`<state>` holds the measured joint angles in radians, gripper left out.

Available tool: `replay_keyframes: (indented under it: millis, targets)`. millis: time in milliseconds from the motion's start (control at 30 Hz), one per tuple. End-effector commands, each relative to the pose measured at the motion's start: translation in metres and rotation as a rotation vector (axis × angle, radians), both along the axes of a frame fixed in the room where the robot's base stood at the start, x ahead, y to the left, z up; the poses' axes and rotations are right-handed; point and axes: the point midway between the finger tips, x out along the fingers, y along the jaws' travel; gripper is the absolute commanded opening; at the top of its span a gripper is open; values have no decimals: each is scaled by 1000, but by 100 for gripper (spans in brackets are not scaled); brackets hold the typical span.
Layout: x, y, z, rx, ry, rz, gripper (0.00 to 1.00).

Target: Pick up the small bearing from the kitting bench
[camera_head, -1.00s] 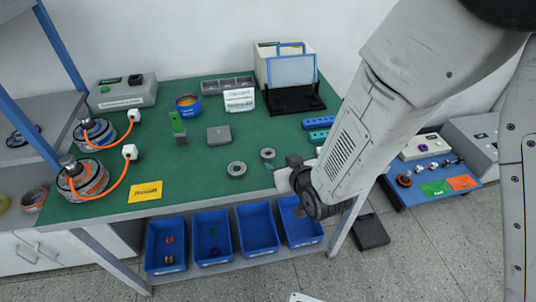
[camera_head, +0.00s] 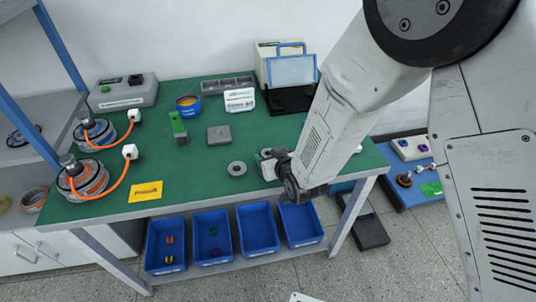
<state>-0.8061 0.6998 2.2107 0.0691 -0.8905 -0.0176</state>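On the green kitting bench (camera_head: 200,160), a grey ring-shaped bearing (camera_head: 237,169) lies flat near the front edge, with its hole facing up. My gripper (camera_head: 266,163) is low over the bench just right of this ring and apart from it. A second, smaller grey ring showed at this spot earlier. Now it is mostly or fully hidden by my gripper, and I cannot tell whether it lies between the fingers. The fingers are too small and dark to tell open from shut.
A grey block (camera_head: 219,135) and a green-grey part (camera_head: 178,127) lie behind the ring. Blue bins (camera_head: 257,228) sit below the front edge.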

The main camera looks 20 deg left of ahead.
Motion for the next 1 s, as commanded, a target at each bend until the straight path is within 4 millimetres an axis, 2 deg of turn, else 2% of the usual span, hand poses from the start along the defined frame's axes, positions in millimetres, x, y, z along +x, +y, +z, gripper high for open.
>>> replay_keyframes:
  millis: [33,133,167,567,767,967,1000]
  targets:
    - [0,0,0,0,0,0,47]
    - [0,0,0,0,0,0,19]
    - [0,0,0,0,0,0,15]
    - [0,0,4,1,-1,0,15]
    - [1,-1,17,1,0,-1,15]
    - [2,-2,39,3,-3,-4,15]
    - [-2,-5,37,0,0,-2,15]
